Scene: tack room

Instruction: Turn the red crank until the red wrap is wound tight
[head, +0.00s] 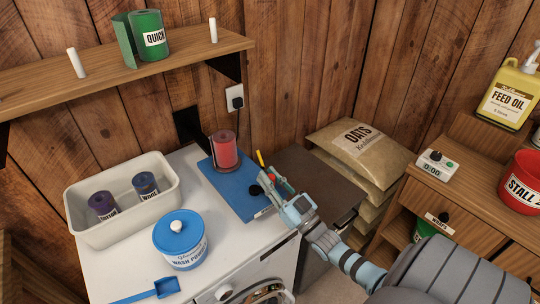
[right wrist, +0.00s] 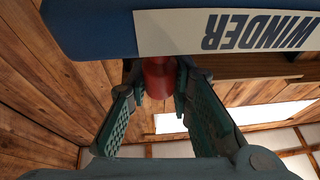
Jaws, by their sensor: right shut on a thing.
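The winder (head: 236,184) is a blue board lying on the white machine top; its label reads WINDER in the right wrist view (right wrist: 240,30). The red wrap (head: 225,152) stands upright as a roll at the board's far end; how tight it is cannot be told. My right gripper (head: 274,186) is at the right edge of the board. In the right wrist view its two fingers are closed on a red cylindrical grip (right wrist: 158,77), which looks like the red crank's handle. The rest of the crank is mostly hidden by the fingers. My left gripper is not in view.
A white bin (head: 127,227) holds two dark rolls on the left. A blue wash powder tub (head: 180,238) and blue scoop (head: 150,291) are near the front. A shelf (head: 110,80) with a green roll (head: 148,36) hangs above. Feed sacks (head: 360,150) stand right.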

